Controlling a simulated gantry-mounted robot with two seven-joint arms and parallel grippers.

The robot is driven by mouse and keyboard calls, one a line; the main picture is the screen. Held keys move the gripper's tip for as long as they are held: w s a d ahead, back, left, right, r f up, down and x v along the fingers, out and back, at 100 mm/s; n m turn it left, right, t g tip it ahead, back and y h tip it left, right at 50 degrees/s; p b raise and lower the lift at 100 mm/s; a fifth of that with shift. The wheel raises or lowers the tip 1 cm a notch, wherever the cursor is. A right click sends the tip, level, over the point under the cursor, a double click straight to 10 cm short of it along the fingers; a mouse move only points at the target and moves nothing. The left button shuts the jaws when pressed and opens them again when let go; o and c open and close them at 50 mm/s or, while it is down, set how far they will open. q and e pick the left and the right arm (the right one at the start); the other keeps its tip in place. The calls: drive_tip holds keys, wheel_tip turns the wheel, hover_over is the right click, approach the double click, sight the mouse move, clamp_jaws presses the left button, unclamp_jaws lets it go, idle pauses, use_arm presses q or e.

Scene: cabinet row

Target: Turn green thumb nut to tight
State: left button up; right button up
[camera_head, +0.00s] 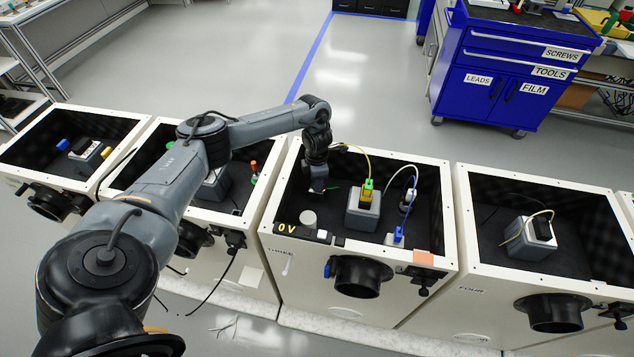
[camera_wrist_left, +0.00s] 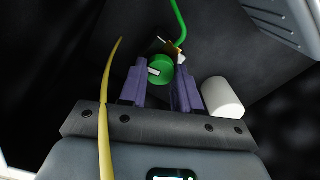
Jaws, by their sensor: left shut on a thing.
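The green thumb nut (camera_wrist_left: 160,66) shows in the left wrist view as a small round green knob with a white mark on its face. My left gripper (camera_wrist_left: 160,84) has its two purple fingers on either side of the nut and is shut on it. In the head view my left gripper (camera_head: 317,186) reaches down into the open box labelled THREE, where the nut is mostly hidden. A green lead (camera_wrist_left: 180,20) rises just behind the nut, next to a small brass-coloured part. My right gripper is not in view.
A white cylinder (camera_wrist_left: 222,97) stands right of the fingers in the left wrist view. A yellow lead (camera_wrist_left: 105,115) crosses close on the left. In box THREE (camera_head: 447,215), a grey block (camera_head: 361,212) with a yellow plug and a blue plug (camera_head: 395,236) stand to the right.

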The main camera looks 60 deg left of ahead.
use_arm(q)
drive_tip(key=shift+r+m, duration=0.15)
drive_tip(key=shift+m, duration=0.95)
drive_tip(key=o, duration=1.1)
drive_tip(key=shift+c, duration=0.2)
wheel_tip(320, 180, up, 11)
drive_tip(key=p, duration=0.5)
